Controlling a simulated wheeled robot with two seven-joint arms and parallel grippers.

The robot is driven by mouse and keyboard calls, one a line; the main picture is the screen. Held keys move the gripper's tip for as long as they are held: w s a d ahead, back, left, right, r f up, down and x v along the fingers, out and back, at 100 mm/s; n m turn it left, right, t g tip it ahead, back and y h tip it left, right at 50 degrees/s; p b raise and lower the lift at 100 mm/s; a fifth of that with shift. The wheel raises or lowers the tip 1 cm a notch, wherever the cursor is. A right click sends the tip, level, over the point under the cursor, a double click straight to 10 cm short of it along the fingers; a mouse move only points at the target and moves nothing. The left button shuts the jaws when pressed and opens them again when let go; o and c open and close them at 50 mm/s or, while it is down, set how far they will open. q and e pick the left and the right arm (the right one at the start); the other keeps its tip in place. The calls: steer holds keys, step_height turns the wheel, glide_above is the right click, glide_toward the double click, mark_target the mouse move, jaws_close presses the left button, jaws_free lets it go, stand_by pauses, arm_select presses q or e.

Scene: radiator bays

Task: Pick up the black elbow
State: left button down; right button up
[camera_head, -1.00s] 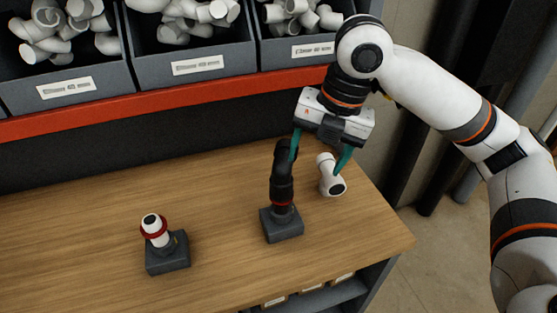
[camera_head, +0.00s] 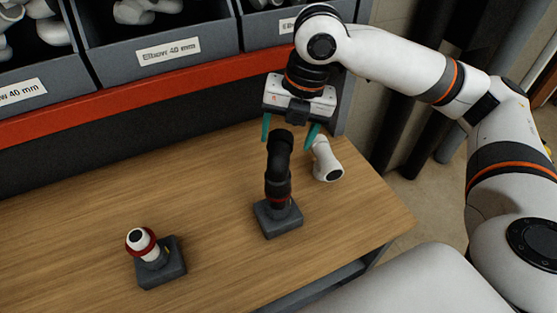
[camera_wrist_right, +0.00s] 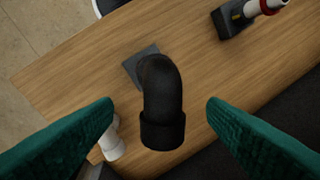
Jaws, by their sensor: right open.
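The black elbow (camera_head: 279,152) sits upright on top of a black pipe piece with a red ring, standing in a dark grey block (camera_head: 277,218) on the wooden bench. My right gripper (camera_head: 289,140) is open just above and behind the elbow, with its green fingers to either side. In the right wrist view the elbow (camera_wrist_right: 161,92) appears between the open fingers (camera_wrist_right: 160,101), with gaps on both sides. I see no contact. My left gripper is not in view.
A loose white elbow (camera_head: 326,160) lies close by the right finger. A second block (camera_head: 161,264) with a white pipe piece and red ring stands at the front left. Bins of white fittings (camera_head: 158,52) line the back above a red rail (camera_head: 120,101). The bench between the blocks is clear.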

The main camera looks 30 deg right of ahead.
mark_target(281, 150)
steer(key=f, duration=0.3)
steer(key=a+f+p, duration=0.1)
steer(key=shift+w+f, duration=0.2)
steer(key=shift+w, duration=0.1)
steer(key=shift+w+f, duration=0.1)
steer(key=shift+f, duration=0.25)
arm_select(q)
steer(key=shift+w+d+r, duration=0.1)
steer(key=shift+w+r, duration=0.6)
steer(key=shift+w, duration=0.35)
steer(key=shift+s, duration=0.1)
arm_select(e)
steer(key=shift+c, duration=0.2)
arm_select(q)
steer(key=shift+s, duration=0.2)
arm_select(e)
steer(key=c, duration=1.1)
